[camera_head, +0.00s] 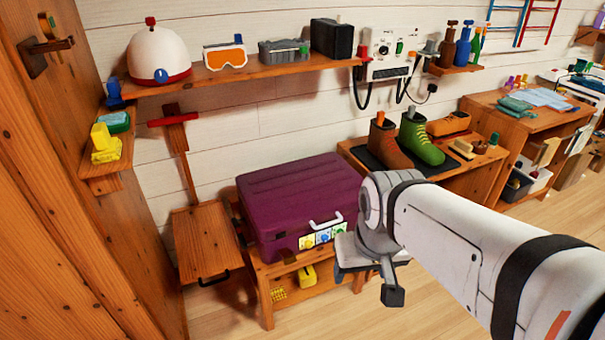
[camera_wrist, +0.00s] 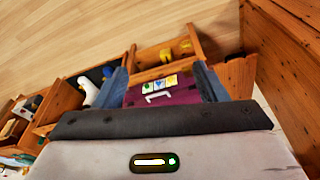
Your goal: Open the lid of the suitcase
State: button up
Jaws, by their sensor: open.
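The purple suitcase (camera_head: 295,195) lies flat on a low wooden bench, its lid shut. A pale handle (camera_head: 325,222) and a strip of coloured stickers (camera_head: 322,237) are on its front. In the wrist view, the suitcase (camera_wrist: 182,95) shows between my fingers, with the handle (camera_wrist: 158,97) and stickers (camera_wrist: 160,82) facing the camera. My gripper (camera_head: 366,278) is open and empty, in front of the suitcase's right front corner and apart from it. Its two fingers also show in the wrist view (camera_wrist: 163,82). My arm hides part of the bench on the right.
The bench (camera_head: 266,290) has a lower shelf with a yellow object (camera_head: 307,276). A wooden stand (camera_head: 203,245) is left of the suitcase. Boots (camera_head: 421,140) stand on a bench to the right. A wall shelf (camera_head: 240,72) hangs above. The floor in front is clear.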

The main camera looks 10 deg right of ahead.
aim_at(281, 202)
jog(key=z, duration=1.05)
jog(key=k, duration=1.15)
jog(key=u, duration=0.9)
jog(key=i, duration=1.7)
jog(key=u, duration=0.05)
